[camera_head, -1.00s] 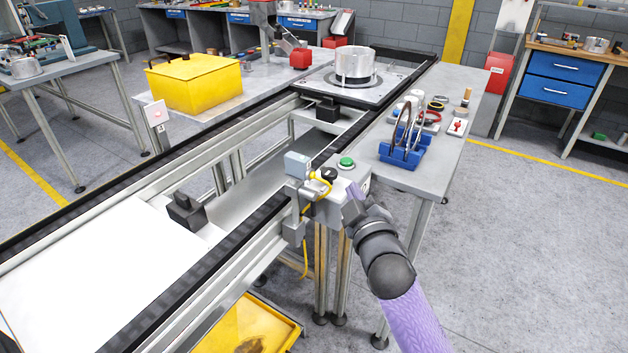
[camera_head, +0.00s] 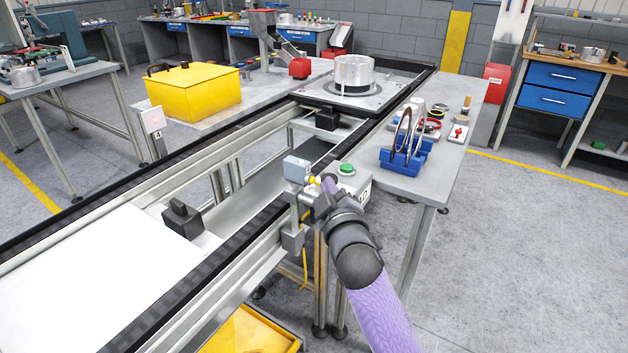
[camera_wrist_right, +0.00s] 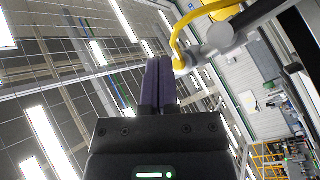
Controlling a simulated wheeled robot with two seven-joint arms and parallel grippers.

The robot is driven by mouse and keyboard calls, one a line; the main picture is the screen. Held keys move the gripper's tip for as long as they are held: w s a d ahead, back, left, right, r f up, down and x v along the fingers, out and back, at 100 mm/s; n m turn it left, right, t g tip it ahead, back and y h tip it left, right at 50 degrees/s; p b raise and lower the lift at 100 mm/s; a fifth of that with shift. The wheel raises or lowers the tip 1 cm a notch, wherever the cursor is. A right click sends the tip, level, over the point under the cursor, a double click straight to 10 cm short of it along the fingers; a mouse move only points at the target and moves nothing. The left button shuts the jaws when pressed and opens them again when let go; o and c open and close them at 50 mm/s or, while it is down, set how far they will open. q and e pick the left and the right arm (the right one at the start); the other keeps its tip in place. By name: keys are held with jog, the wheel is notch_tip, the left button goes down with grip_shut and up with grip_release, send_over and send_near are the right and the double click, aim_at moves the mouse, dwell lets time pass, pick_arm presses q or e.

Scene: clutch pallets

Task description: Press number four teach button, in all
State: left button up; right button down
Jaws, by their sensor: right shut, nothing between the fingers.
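My right gripper (camera_head: 328,184) has its purple fingers shut and empty. Its tips are beside the grey sensor block (camera_head: 296,169) and its yellow connector, at the conveyor's near rail; I cannot tell whether they touch. In the right wrist view the closed fingers (camera_wrist_right: 158,82) point at a yellow cable (camera_wrist_right: 185,32) and a grey cylindrical part (camera_wrist_right: 220,38). A green button (camera_head: 347,169) sits on a grey box just right of the tips. A small panel (camera_head: 153,119) with a red spot and a "4" below stands across the conveyor. No teach button is clearly legible. My left gripper is not seen.
The conveyor rail (camera_head: 235,238) runs diagonally past the sensor. A pallet with a metal cylinder (camera_head: 353,72) is at its far end. A blue rack (camera_head: 406,153) with rings stands on the right table. A yellow bin (camera_head: 193,92) is at the left. The floor at right is clear.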

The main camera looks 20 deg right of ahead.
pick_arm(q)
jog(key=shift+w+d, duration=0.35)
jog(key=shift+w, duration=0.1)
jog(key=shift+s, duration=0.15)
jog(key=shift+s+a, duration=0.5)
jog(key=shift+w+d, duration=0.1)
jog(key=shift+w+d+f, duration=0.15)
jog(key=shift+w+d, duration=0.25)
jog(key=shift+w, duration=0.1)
pick_arm(e)
jog(key=shift+w+a, duration=0.3)
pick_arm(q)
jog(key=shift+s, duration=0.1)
